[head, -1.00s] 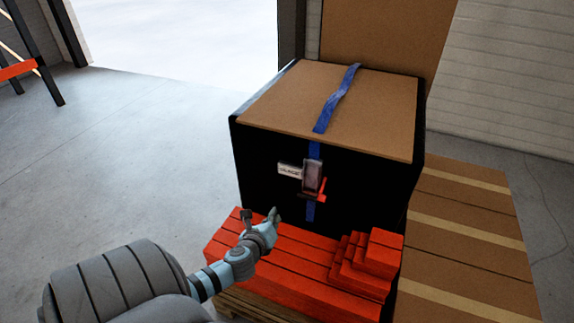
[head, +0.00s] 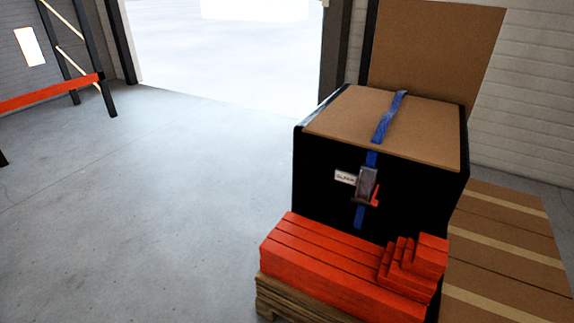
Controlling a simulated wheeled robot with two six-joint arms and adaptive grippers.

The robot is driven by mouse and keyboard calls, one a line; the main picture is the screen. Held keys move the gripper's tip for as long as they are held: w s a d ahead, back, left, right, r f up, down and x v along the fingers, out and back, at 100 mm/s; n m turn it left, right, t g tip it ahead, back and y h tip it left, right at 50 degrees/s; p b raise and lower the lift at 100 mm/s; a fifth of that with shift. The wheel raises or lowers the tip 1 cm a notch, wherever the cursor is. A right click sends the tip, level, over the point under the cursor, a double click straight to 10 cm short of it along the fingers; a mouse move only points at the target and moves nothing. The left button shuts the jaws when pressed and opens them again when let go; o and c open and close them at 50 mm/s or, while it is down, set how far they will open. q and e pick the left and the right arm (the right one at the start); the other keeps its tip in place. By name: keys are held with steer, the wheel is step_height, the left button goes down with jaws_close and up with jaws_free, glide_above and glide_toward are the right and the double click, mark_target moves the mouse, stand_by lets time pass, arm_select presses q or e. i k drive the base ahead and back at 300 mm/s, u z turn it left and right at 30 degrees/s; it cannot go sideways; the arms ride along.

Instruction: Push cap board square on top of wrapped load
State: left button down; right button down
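The wrapped load (head: 335,180) is a black-wrapped block at the right of the head view. The brown cap board (head: 345,122) lies on its top. A blue strap (head: 388,117) runs over the board and down the front. A grey ratchet buckle (head: 366,184) with a red handle sits on the strap beside a small white label (head: 345,177). The board looks roughly lined up with the load, with black showing along its left and right edges; I cannot tell whether it is exactly square. Neither gripper is in view.
A large brown panel (head: 430,50) stands behind. The floor at left is clear, up to a rack (head: 85,80).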

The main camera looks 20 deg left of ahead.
mark_target(426, 131)
steer(key=u, duration=0.3)
steer(key=k, duration=0.55)
steer(key=u, duration=1.25)
steer(key=i, duration=2.15)
steer(key=z, duration=1.5)
steer(key=i, duration=0.55)
steer(key=z, duration=0.6)
